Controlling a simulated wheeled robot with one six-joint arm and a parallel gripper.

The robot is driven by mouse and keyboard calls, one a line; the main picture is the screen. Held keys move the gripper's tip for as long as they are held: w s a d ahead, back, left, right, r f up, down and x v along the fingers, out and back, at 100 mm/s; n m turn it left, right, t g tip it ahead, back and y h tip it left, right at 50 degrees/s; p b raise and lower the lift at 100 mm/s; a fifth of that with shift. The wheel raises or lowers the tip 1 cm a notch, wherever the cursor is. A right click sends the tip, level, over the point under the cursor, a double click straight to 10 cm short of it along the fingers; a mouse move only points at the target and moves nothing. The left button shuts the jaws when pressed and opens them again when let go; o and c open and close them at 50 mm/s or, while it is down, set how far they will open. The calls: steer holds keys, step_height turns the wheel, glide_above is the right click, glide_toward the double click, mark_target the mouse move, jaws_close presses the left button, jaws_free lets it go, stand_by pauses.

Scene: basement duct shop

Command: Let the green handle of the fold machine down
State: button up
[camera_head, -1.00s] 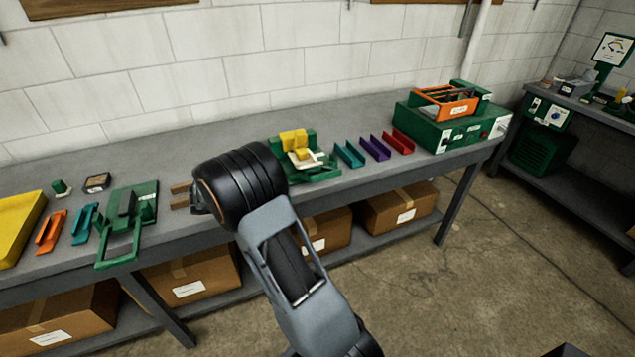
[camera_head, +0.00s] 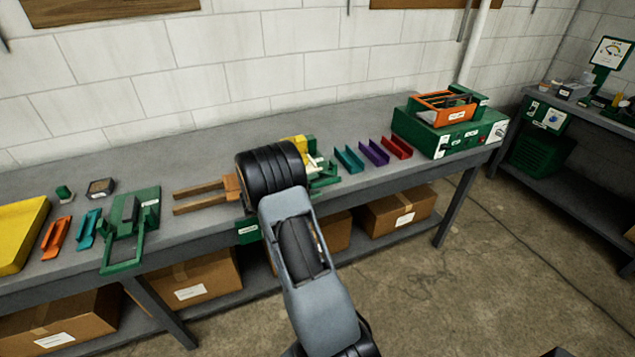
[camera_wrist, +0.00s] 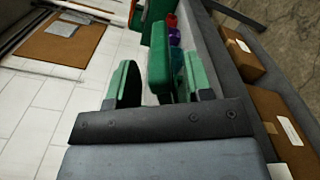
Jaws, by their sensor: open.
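A green machine with a yellow part (camera_head: 298,143) stands mid-bench, partly hidden behind my dark wrist. Another green machine (camera_head: 146,205) at the left has a U-shaped green frame lying low over the bench's front edge. No label naming the fold machine is readable. My gripper (camera_wrist: 160,62) is hidden behind my wrist in the head view. In the wrist view it faces right along the bench and is open, its two sides appearing green with dark supports. A tall green block (camera_wrist: 160,75) shows between them; I cannot tell whether they touch it.
A two-pronged wooden piece (camera_head: 203,187) lies left of my wrist. Teal (camera_head: 349,160), purple (camera_head: 374,153) and red (camera_head: 397,148) channels lie to the right, before a green box machine (camera_head: 460,133). The wall is close behind the bench. Cardboard boxes (camera_head: 398,208) sit below.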

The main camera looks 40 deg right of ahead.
steer(key=shift+x, duration=0.85)
steer(key=shift+c, duration=0.4)
jaws_close()
